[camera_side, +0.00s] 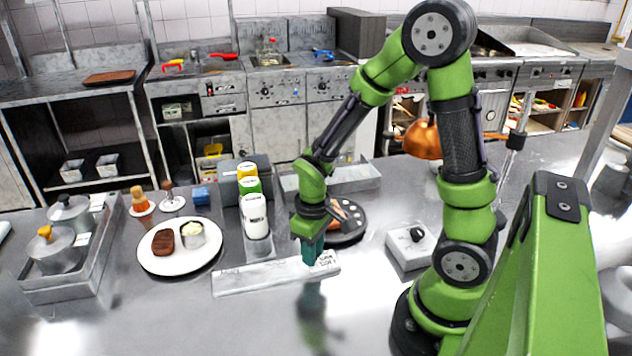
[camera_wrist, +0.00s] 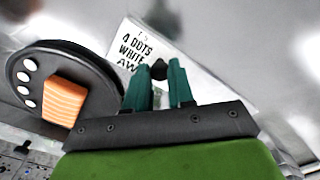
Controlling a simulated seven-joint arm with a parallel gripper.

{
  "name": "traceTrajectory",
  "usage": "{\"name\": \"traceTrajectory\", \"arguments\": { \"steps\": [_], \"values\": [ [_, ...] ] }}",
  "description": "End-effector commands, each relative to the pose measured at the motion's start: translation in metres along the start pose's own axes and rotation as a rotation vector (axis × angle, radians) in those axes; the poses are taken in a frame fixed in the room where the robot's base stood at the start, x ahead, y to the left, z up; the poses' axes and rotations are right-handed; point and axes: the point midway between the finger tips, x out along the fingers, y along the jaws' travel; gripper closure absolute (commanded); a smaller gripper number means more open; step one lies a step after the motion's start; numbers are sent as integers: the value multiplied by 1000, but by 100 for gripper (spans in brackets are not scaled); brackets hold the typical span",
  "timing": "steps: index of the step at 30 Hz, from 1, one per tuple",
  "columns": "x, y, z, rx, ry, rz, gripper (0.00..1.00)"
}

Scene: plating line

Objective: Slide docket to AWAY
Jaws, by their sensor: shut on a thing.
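The docket (camera_side: 327,259), a white slip with dark print, lies at the right end of a long pale rail (camera_side: 255,277) on the steel counter. In the wrist view the docket (camera_wrist: 128,45) reads "4 DOTS", "WHITE" and a line starting "AW", cut off by my fingers. My gripper (camera_side: 310,255) points down at the docket's left side in the side view. In the wrist view its teal fingers (camera_wrist: 160,78) are closed around a small dark piece (camera_wrist: 158,69) at the docket. I cannot read a clear AWAY mark on the rail.
A dark round plate (camera_wrist: 92,64) with white dots and an orange piece (camera_wrist: 64,101) is close by. Squeeze bottles (camera_side: 255,213) stand behind the rail. A white plate (camera_side: 160,262) with food sits left. A white box with a black knob (camera_side: 416,235) sits right. The front counter is clear.

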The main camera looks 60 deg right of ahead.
Motion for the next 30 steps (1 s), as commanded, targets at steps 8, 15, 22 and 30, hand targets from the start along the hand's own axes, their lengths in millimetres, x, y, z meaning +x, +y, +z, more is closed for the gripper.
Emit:
{"name": "traceTrajectory", "arguments": {
  "steps": [8,15,22,30],
  "values": [
    [-1,6,4,8,-7,5,100],
    [0,4,4,6,-7,4,52],
    [-1,3,3,4,-4,3,52],
    [-35,3,1,4,4,4,52]
  ]
}}
